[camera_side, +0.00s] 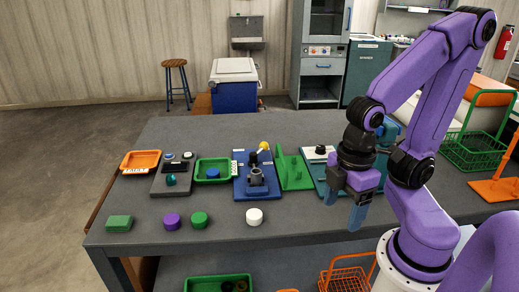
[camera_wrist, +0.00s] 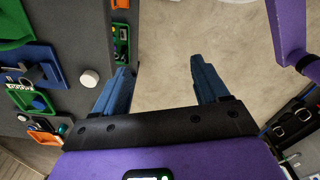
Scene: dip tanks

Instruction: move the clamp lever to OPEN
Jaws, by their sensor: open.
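The clamp stands on a blue base plate (camera_side: 242,190) near the middle of the table in the side view. Its lever ends in a yellow knob (camera_side: 263,145) and rises above a grey cylindrical part (camera_side: 256,177). Small white labels on the plate are too small to read. The blue plate also shows at the left edge of the wrist view (camera_wrist: 45,54), partly cut up by dark parts. My gripper (camera_side: 346,200) has blue fingers, is open and empty, and is well to the right of the clamp, near the table's front edge. In the wrist view the fingers (camera_wrist: 160,68) have only floor between them.
A green bracket (camera_side: 295,180) stands right of the clamp, with another fixture (camera_side: 312,163) beyond it. A green tray (camera_side: 213,181) is on the left. A white cylinder (camera_side: 254,216) stands in front of the clamp. The table front between cylinder and gripper is clear.

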